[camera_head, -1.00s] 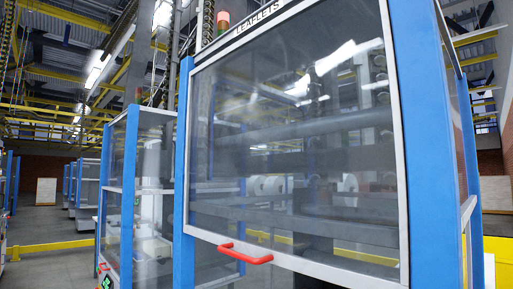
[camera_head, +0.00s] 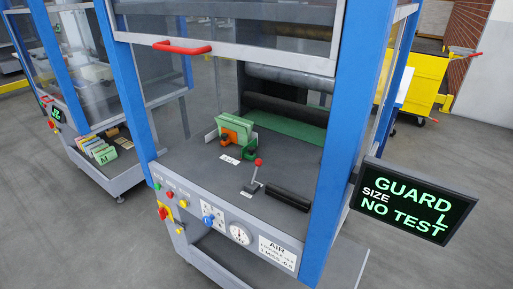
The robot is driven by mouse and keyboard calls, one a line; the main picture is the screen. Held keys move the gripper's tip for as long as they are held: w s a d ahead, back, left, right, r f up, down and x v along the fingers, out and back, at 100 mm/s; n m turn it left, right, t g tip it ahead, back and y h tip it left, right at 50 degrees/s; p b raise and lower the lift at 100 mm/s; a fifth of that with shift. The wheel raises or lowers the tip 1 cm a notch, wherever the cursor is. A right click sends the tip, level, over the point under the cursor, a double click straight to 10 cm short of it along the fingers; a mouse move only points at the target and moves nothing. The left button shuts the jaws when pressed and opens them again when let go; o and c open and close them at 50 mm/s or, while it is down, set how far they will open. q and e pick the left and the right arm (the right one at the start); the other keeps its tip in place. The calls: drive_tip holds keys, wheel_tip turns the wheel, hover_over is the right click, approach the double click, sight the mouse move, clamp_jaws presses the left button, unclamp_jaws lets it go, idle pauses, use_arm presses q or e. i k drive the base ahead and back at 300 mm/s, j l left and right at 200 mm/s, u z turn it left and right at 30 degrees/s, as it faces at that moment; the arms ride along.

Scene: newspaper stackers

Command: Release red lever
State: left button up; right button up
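The red lever (camera_head: 257,172) is a short metal stick with a red ball on top. It stands on the grey deck of the blue-framed machine, slightly tilted, in the middle of the head view. Its base is on a small plate on the deck. Neither of my grippers shows in the head view.
A raised clear guard with a red handle (camera_head: 182,47) hangs above the deck. Green leaflets (camera_head: 236,129) in an orange and green holder stand behind the lever. A black roller (camera_head: 288,197) lies to its right. A screen (camera_head: 414,200) reads "GUARD", "SIZE L", "NO TEST". Buttons and a gauge line the front panel.

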sight(258, 162)
drive_tip(key=i+j+z, duration=0.15)
drive_tip(key=j, duration=0.35)
drive_tip(key=i+j+z, duration=0.1)
drive_tip(key=i+j, duration=0.15)
drive_tip(key=j, duration=0.3)
drive_tip(key=i+j+z, duration=0.15)
drive_tip(key=j, duration=0.4)
drive_tip(key=i+j+z, duration=0.15)
drive_tip(key=j, duration=0.4)
drive_tip(key=i+j+z, duration=0.15)
drive_tip(key=j, duration=0.45)
drive_tip(key=j+z, duration=0.1)
drive_tip(key=j, duration=0.5)
drive_tip(key=i, duration=0.05)
